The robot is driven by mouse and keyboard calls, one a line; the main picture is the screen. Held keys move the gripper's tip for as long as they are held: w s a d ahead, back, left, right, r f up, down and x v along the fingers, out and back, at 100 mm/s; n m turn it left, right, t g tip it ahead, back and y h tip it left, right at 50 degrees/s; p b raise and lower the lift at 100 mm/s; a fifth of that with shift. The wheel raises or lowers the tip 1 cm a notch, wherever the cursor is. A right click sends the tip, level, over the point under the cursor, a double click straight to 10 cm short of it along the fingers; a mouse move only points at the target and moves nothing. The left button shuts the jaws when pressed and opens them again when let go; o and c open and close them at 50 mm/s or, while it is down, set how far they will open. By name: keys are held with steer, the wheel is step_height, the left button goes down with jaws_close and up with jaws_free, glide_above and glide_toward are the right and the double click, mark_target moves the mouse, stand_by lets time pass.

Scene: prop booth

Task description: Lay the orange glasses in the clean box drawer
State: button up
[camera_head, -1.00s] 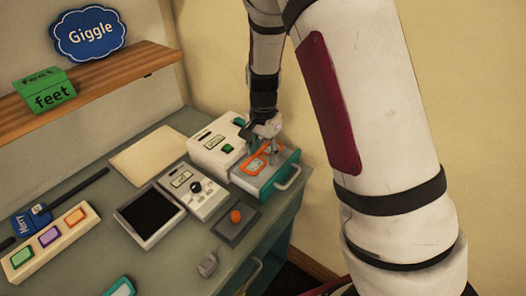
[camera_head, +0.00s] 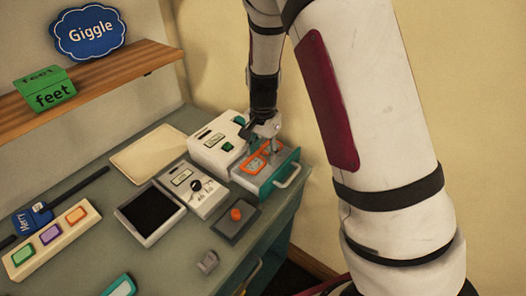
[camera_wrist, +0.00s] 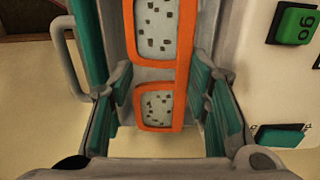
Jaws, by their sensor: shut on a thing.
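The orange glasses (camera_head: 250,168) are at the open drawer of the white clean box (camera_head: 216,142). The teal drawer (camera_head: 266,190) is pulled out, with a grey handle (camera_head: 289,178) on its front. My gripper (camera_head: 267,149) points down over the drawer. In the wrist view the glasses (camera_wrist: 186,60) show an orange frame and grey lenses with dark specks, running lengthwise between the fingers of my gripper (camera_wrist: 160,95). My gripper is shut on them. I cannot tell whether they touch the drawer floor. The drawer handle (camera_wrist: 70,70) also shows at left there.
A control panel with a knob (camera_head: 194,188), a dark-screened pad (camera_head: 150,213) and an orange-button box (camera_head: 236,221) stand close by on the desk. A flat cream tray (camera_head: 147,154) lies behind them. The wall is close to the right of the drawer.

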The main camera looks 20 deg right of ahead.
steer(key=shift+f, duration=0.15)
steer(key=shift+f+b, duration=0.35)
steer(key=shift+f, duration=0.45)
steer(key=shift+f, duration=1)
stand_by(2.2)
steer(key=o, duration=1.2)
steer(key=shift+o, duration=0.7)
steer(key=shift+r, duration=0.7)
steer(key=shift+r+p, duration=1.6)
steer(key=shift+r, duration=1.75)
